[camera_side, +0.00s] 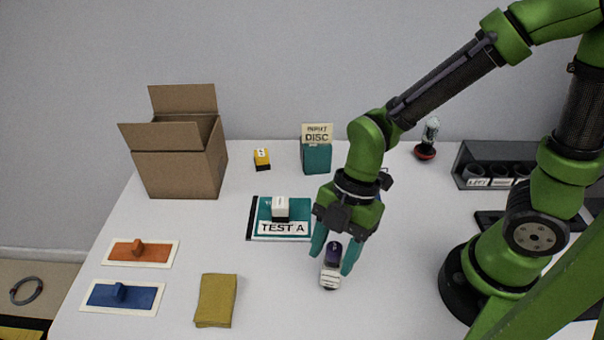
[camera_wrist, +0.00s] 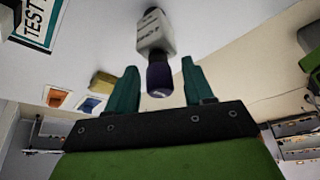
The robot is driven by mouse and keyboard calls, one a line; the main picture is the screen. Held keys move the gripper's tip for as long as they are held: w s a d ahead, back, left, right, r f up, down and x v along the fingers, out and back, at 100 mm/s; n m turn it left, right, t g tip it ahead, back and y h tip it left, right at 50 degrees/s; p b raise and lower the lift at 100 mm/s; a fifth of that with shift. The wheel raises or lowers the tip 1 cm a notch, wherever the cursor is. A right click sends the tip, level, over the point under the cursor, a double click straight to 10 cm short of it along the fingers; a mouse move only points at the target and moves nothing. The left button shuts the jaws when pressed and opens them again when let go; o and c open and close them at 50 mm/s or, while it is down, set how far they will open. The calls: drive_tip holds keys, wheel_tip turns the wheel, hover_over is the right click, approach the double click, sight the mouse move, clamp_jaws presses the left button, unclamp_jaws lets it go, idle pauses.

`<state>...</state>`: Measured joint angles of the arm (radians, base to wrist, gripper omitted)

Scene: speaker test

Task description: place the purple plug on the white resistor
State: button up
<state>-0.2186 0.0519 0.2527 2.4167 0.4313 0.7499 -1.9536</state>
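The purple plug (camera_side: 333,252) has a purple top above a white, lettered section and a dark lower end. In the wrist view the purple end (camera_wrist: 160,78) faces my gripper, with the white section beyond it. My gripper (camera_side: 334,256) points down around the purple end. Its teal fingers (camera_wrist: 162,85) stand on both sides with narrow gaps, so it looks open. I cannot tell whether the purple and white parts are one piece. A white block (camera_side: 281,208), which may be the white resistor, sits on the teal TEST A board (camera_side: 250,222), left of my gripper.
An open cardboard box (camera_side: 175,172) stands at the back left. A yellow block (camera_side: 262,160) and a teal DISC box (camera_side: 316,158) are behind the board. Orange (camera_side: 138,252) and blue (camera_side: 124,296) pads and a mustard cloth (camera_side: 216,301) lie front left. A dark rack (camera_side: 492,160) is at right.

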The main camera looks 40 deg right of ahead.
drive_tip(key=s+v, duration=0.1)
drive_tip(key=v, duration=1.1)
drive_tip(key=w+d+r+m+t+h, duration=0.1)
drive_tip(key=d+m+t, duration=0.3)
drive_tip(key=m, duration=0.8)
drive_tip(key=w+d+r+m+t+h, duration=0.1)
drive_tip(key=d+r+m+t, duration=0.3)
drive_tip(key=d+m, duration=0.3)
drive_tip(key=m, duration=0.5)
drive_tip(key=shift+d+h, duration=0.15)
drive_tip(key=shift+h, duration=0.15)
